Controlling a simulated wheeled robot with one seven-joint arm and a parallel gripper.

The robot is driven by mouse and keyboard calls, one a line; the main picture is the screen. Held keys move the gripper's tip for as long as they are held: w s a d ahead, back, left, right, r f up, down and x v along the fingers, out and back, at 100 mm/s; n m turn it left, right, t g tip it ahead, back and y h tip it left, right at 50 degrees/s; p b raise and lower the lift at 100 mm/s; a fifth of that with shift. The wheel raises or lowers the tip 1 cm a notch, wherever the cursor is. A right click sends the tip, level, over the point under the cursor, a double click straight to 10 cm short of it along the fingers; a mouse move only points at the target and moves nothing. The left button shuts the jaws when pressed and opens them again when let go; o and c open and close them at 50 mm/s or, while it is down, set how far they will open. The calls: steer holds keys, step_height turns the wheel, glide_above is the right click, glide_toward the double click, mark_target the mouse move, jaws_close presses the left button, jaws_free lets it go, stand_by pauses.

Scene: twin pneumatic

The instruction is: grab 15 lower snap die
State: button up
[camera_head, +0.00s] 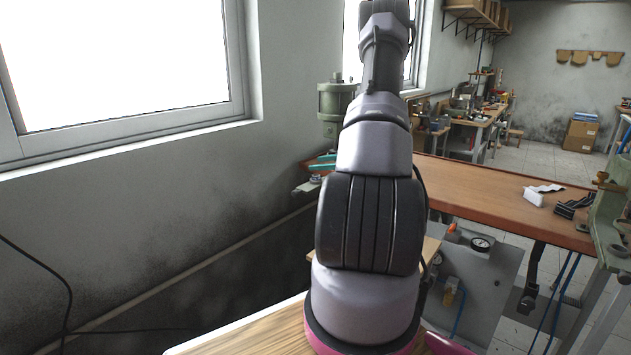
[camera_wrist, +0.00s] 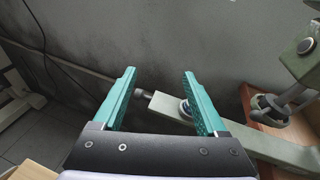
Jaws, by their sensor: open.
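In the head view my gripper (camera_head: 322,162) shows as small teal shapes beside the green press (camera_head: 336,103), left of my arm. In the wrist view the press's pale green lower arm (camera_wrist: 240,142) runs from lower right up to the fingers. A small round dark part with a metal rim (camera_wrist: 185,107), possibly the lower snap die, sits on it, partly behind the right finger. A dark knob (camera_wrist: 143,93) at the arm's end lies between the fingers. No number is legible.
A wooden workbench (camera_head: 490,192) carries the press and, at right, white and black small parts and a second green machine (camera_head: 610,215). The grey wall (camera_wrist: 120,30) is close beyond my fingers. A dark cable (camera_head: 66,290) hangs at left.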

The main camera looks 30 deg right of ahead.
mark_target(319, 176)
steer(key=s+d+f+m+t+h, duration=0.1)
steer(key=d+f+m+t+h, duration=0.2)
steer(key=d+f, duration=0.45)
steer(key=shift+m+g, duration=0.4)
steer(key=shift+m, duration=0.2)
steer(key=x, duration=1)
steer(key=shift+d+r, duration=0.1)
jaws_close()
